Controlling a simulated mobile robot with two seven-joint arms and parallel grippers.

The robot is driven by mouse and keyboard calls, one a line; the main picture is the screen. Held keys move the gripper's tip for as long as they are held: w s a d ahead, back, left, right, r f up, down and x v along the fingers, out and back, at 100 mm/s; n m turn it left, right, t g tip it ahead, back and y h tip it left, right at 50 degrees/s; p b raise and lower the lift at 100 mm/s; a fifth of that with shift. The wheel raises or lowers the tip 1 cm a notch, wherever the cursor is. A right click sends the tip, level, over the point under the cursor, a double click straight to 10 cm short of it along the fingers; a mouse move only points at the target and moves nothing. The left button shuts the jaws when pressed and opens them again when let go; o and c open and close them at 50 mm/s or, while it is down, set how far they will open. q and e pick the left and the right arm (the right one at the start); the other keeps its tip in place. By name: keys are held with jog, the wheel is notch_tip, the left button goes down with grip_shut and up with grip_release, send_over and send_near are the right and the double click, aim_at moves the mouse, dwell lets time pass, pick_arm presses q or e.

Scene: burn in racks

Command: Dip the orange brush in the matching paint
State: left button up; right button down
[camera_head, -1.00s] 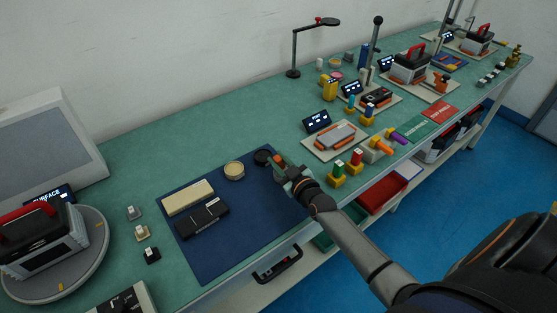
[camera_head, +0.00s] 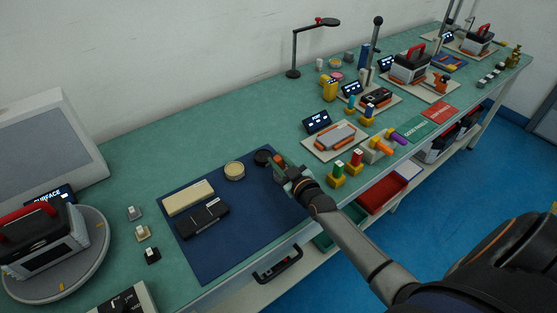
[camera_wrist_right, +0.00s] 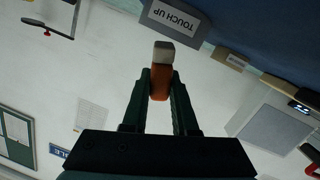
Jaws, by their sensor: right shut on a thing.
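My right gripper (camera_wrist_right: 160,85) is shut on the orange brush (camera_wrist_right: 160,84). In the right wrist view the brush has an orange body and a pale, squared tip pointing away from my fingers. In the head view my right gripper (camera_head: 281,167) is over the right end of the dark blue mat (camera_head: 225,247). A small dark round pot (camera_head: 262,157) is just left of the fingers. A cream-topped round tin (camera_head: 234,171) stands farther left. I cannot make out orange paint in either. My left gripper is not in view.
On the mat lie a cream block (camera_head: 188,197) and a black labelled block (camera_head: 203,218). A grey "TOUCH UP" block (camera_wrist_right: 171,22) shows in the wrist view. Yellow holders with coloured handles (camera_head: 337,181) stand right of my gripper. The green bench (camera_head: 140,165) is clear behind the mat.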

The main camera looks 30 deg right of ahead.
aim_at(279, 157)
notch_tip(279, 157, up, 2)
jog(key=shift+s+p, duration=0.1)
jog(key=shift+p, duration=1)
jog(key=shift+r, duration=2.35)
